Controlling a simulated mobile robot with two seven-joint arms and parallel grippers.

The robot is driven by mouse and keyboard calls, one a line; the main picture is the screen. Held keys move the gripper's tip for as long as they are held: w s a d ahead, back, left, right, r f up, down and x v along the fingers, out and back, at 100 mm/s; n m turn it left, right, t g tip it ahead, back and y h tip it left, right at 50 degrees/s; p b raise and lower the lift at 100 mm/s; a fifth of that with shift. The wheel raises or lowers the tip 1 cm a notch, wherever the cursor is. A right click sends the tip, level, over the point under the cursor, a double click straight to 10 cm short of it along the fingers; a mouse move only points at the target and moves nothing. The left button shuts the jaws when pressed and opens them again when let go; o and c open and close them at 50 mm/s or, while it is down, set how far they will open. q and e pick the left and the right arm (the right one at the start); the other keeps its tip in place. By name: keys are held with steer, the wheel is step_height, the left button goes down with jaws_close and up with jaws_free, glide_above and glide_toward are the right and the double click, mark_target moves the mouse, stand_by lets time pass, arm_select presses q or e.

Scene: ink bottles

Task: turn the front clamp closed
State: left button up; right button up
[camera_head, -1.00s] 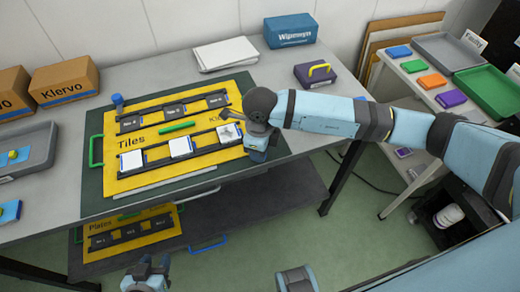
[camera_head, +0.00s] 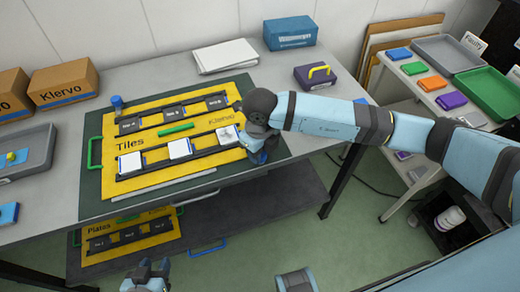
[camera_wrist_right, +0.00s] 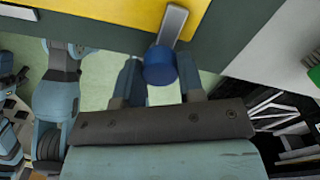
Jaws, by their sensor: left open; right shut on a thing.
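The front clamp shows in the right wrist view as a blue knob (camera_wrist_right: 160,67) with a grey metal bar (camera_wrist_right: 173,25). The bar reaches from the knob over the dark green border to the yellow board. My right gripper (camera_wrist_right: 161,80) is shut on the knob, one finger on each side. In the head view my right gripper (camera_head: 258,152) is at the right front corner of the yellow Tiles board (camera_head: 131,142) and mostly hides this clamp. My left gripper (camera_head: 148,272) is open and empty, low in front of the table.
Another blue knob (camera_head: 117,102) stands at the board's back left corner. White tiles (camera_head: 180,148) sit in the front rail. A green handle (camera_head: 94,153) is on the left edge. A purple box (camera_head: 315,76) and blue box (camera_head: 290,32) stand behind my right arm.

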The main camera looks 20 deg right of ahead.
steer(key=o, duration=0.9)
steer(key=shift+r, duration=0.1)
step_height(320, 180, up, 14)
steer(key=shift+f, duration=0.1)
